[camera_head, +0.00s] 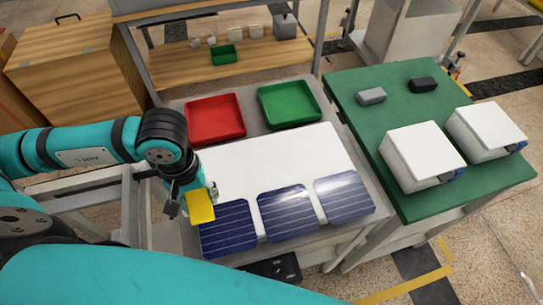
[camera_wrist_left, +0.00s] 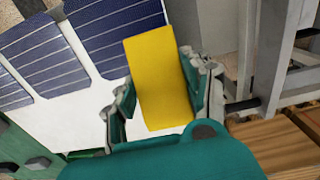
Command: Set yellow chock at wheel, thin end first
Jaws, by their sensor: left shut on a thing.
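The yellow chock (camera_head: 200,206) is held in my left gripper (camera_head: 193,198), over the left front corner of the workbench beside a solar panel. In the left wrist view the chock (camera_wrist_left: 158,78) sits between the two fingers of the left gripper (camera_wrist_left: 162,92), with a broad flat yellow face towards the camera. I cannot tell which end is the thin one. No wheel can be made out in either view. My right gripper is not in view.
Blue solar panels (camera_head: 287,212) lie along the bench's front edge on a white sheet (camera_head: 270,158). Red (camera_head: 215,119) and green (camera_head: 290,104) trays stand behind. A green table (camera_head: 370,130) at right bears white boxes. A dark object (camera_head: 272,269) lies low before the bench.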

